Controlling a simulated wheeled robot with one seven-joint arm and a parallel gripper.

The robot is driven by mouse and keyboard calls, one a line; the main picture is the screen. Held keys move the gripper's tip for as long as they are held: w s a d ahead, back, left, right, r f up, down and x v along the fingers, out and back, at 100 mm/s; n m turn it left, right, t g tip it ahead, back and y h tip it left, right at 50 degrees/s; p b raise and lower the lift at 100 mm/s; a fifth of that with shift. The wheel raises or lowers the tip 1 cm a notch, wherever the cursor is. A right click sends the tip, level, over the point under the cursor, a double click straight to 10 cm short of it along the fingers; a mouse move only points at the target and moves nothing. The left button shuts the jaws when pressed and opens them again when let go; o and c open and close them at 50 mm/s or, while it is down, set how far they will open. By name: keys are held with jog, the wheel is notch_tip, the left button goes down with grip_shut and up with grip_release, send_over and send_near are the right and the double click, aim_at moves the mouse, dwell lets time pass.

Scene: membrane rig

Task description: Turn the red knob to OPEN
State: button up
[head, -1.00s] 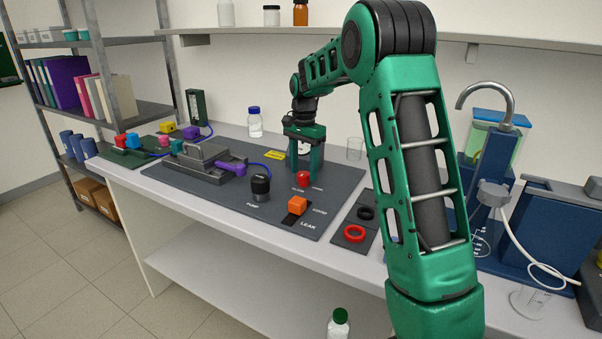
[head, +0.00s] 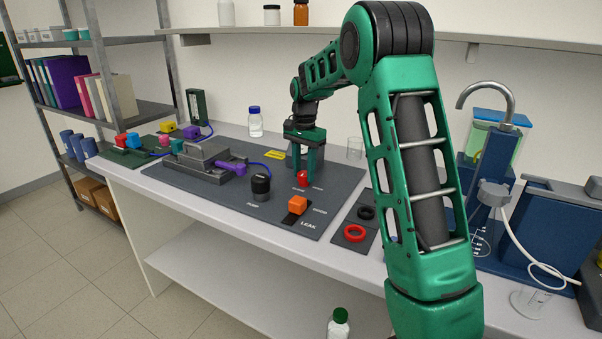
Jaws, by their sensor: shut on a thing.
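The red knob (head: 303,178) stands on the dark grey rig panel (head: 345,187), with small white lettering on the panel in front of it, too small to read. My gripper (head: 305,176) points down at the knob. Its green fingers are shut on the knob, one on either side. The knob's top and part of its sides are hidden by the fingers, and I cannot tell which way its mark points.
An orange block switch (head: 297,204) and a black pump knob (head: 261,187) stand in front of the knob. A grey clamp block with a purple lever (head: 231,168) is to the left. Red (head: 354,233) and black rings lie at the right. A glass beaker (head: 355,149) stands behind.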

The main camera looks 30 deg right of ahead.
jog(key=n, duration=0.4)
jog(key=shift+n, duration=0.3)
jog(key=n, duration=0.9)
jog(key=shift+n, duration=1.9)
jog(key=o, duration=1.1)
jog(key=shift+c, duration=0.2)
jog(key=shift+r, duration=0.1)
